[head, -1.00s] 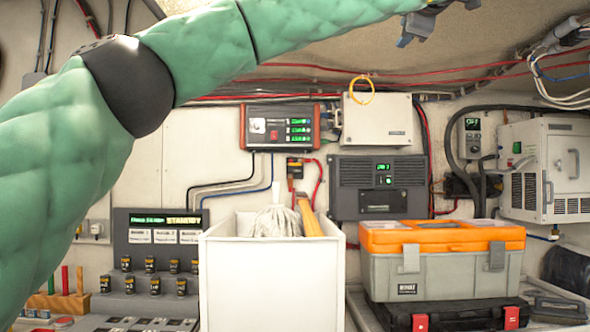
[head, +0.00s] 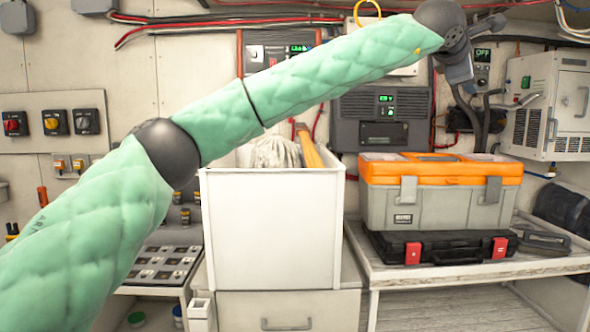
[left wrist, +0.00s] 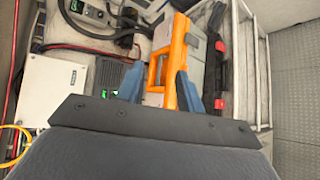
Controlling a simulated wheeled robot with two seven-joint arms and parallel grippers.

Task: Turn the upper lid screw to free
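I cannot make out a lid screw in either view. A pale wall box with a yellow loop (head: 366,10) at its top is mostly hidden behind my left arm in the head view. This box (left wrist: 52,92) shows at the left of the left wrist view, off to one side of the fingers. My left gripper (head: 458,72) hangs in front of the wall, above the orange-lidded toolbox (head: 440,170). In the left wrist view its two blue fingers (left wrist: 160,88) are apart, with the toolbox's orange handle beyond them. My right gripper is not in view.
A white bin (head: 272,230) with a mop head and an orange handle stands in the middle. A black case (head: 440,246) lies under the toolbox on a bench. A dark wall unit (head: 385,115) and a white cabinet (head: 550,105) with hanging cables are near my left gripper.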

